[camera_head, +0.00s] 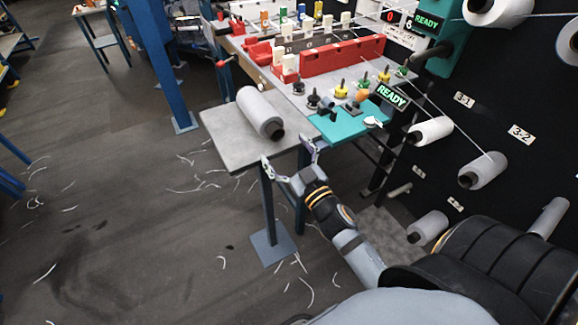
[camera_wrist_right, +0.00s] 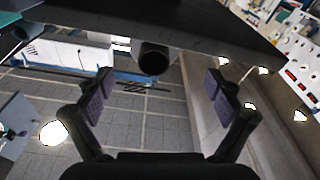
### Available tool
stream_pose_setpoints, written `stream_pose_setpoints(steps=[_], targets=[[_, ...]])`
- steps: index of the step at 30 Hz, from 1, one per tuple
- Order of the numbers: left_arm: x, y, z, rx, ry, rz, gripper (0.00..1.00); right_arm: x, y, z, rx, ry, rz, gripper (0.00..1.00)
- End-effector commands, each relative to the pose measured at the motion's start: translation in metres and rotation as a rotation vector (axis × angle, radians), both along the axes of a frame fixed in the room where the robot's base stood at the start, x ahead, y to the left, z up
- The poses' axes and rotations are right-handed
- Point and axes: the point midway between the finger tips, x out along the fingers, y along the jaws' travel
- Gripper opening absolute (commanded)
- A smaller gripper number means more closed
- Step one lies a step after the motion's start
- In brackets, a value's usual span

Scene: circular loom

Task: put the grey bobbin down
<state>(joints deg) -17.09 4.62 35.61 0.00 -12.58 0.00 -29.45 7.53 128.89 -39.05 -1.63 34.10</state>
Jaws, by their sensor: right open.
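The grey bobbin (camera_head: 258,112) lies on its side on the small grey table (camera_head: 222,133), with its dark core end facing the table's front right. My right gripper (camera_head: 289,160) is open and empty, just off the front edge of that table and apart from the bobbin. In the right wrist view the open fingers (camera_wrist_right: 160,95) have nothing between them. A dark round end (camera_wrist_right: 154,58), seemingly the bobbin's core, shows beyond them at the table edge (camera_wrist_right: 200,30). My left gripper is not in view.
A teal panel (camera_head: 343,128) and a red block rack (camera_head: 342,57) are right of and behind the table. Several grey bobbins, including one (camera_head: 431,130), sit on the black wall at right. A blue post (camera_head: 165,60) stands at left. The floor at left is mostly open, with scattered white scraps.

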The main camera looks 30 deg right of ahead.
Motion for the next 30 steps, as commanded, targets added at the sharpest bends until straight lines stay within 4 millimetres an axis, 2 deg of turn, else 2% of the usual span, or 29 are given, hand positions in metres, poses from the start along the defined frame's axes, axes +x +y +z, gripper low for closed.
stream_pose_setpoints(steps=[1, 7, 16, 24, 26, 27, 29, 30], targets=[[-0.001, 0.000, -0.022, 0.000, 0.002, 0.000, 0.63, -0.009, 0.000, -0.013, -0.001, 0.001, 0.003, 0.92], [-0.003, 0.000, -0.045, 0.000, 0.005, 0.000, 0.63, -0.023, -0.002, -0.009, -0.003, 0.000, 0.000, 0.92], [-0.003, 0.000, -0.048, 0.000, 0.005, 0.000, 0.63, -0.029, -0.002, -0.003, 0.001, 0.000, -0.002, 0.92], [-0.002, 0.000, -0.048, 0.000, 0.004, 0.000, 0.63, -0.028, -0.002, -0.006, 0.001, 0.004, -0.003, 0.92], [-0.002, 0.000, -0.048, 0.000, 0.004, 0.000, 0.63, -0.024, -0.005, -0.020, 0.001, 0.030, -0.010, 0.92], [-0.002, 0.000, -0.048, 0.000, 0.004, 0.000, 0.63, -0.020, -0.009, -0.039, -0.001, 0.065, -0.019, 0.92], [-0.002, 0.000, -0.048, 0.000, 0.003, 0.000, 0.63, -0.013, -0.018, -0.083, -0.006, 0.145, -0.039, 0.92], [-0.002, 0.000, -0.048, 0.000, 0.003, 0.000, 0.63, -0.010, -0.026, -0.123, -0.009, 0.218, -0.057, 0.92]])
